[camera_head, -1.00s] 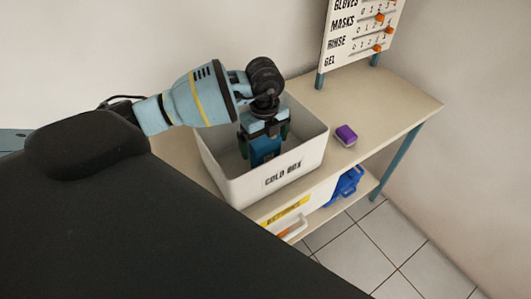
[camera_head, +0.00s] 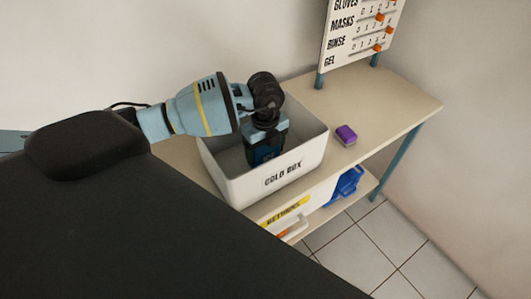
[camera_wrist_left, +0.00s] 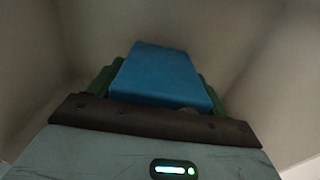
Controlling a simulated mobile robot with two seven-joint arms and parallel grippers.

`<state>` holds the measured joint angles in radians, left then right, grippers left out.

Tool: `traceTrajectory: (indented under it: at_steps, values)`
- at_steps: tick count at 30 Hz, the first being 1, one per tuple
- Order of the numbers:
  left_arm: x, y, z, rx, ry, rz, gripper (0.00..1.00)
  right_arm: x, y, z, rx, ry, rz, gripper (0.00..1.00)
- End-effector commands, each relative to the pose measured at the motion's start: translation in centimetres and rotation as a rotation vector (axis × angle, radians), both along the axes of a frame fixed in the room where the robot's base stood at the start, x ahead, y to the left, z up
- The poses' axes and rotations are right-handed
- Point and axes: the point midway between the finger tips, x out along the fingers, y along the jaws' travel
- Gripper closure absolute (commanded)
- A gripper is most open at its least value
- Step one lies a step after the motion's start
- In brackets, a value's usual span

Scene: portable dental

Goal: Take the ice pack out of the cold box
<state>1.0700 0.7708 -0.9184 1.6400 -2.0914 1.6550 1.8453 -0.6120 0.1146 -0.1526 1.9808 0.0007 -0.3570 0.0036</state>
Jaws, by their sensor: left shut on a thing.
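The cold box (camera_head: 230,180) is a white open-topped bin with "COLD BOX" on its front, standing on the shelf top. My left gripper (camera_head: 265,152) points down inside it, its fingers mostly hidden by its own body. In the left wrist view the blue ice pack (camera_wrist_left: 160,75) sits between the green fingers of the left gripper (camera_wrist_left: 158,85), which is shut on it. The box's pale inner walls surround them in that view. My right gripper is not in view.
A purple block (camera_head: 346,135) lies on the table (camera_head: 390,105) right of the box. A sign board (camera_head: 358,35) with orange sliders stands behind. A blue object (camera_head: 346,186) and a yellow-labelled white bin (camera_head: 290,215) are on the lower shelf. The table's right part is clear.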

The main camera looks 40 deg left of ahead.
Motion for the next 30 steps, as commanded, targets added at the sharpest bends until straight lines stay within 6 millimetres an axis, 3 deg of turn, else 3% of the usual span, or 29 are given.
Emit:
traceTrajectory:
  at_steps: [7, 11, 24, 30]
  values:
    - [0.1, 0.0, 0.5, -0.001, -0.004, 0.000, 0.55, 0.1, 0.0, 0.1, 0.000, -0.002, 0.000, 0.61]
    - [0.1, 0.0, 1.9, 0.000, -0.006, 0.000, 0.55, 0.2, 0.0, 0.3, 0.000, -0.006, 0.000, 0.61]
    - [0.1, 0.0, 12.5, -0.001, -0.008, 0.000, 0.55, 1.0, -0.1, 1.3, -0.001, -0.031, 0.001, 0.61]
    - [0.1, 0.0, 16.1, -0.001, -0.006, 0.000, 0.55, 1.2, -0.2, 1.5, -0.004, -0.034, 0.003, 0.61]
